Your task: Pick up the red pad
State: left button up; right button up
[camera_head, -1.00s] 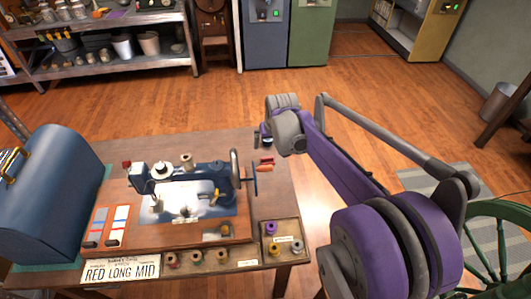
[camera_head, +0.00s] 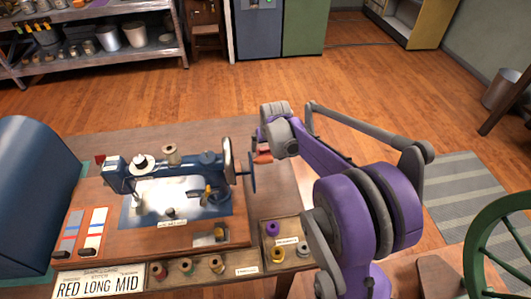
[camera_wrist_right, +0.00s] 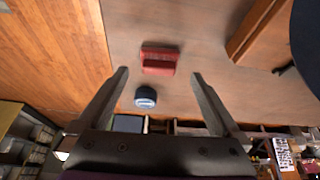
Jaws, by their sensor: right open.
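The red pad (camera_wrist_right: 160,60) is a small red block lying on the brown wooden table. In the right wrist view it appears between and a little beyond the fingertips. In the head view a red-orange piece (camera_head: 263,156) shows at the table's right side, beside the sewing machine's wheel and partly hidden by my right arm. My right gripper (camera_wrist_right: 160,74) is open and empty, pointing down over the table. Its height above the pad is hard to judge. My left gripper is not in view.
A small round blue object (camera_wrist_right: 146,97) lies near the pad. A blue sewing machine (camera_head: 180,185) stands left of my right gripper. A tray of spools (camera_head: 284,242) lies at the table's front right. A blue domed case (camera_head: 35,190) stands at the left.

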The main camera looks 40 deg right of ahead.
aim_at(266, 149)
jog(key=x, duration=0.5)
jog(key=shift+d+r+b, duration=0.1)
jog(key=shift+b, duration=0.3)
jog(key=c, duration=1.3)
notch_tip(266, 149, up, 10)
jog(key=shift+r+p, duration=0.1)
jog(key=shift+p, duration=0.85)
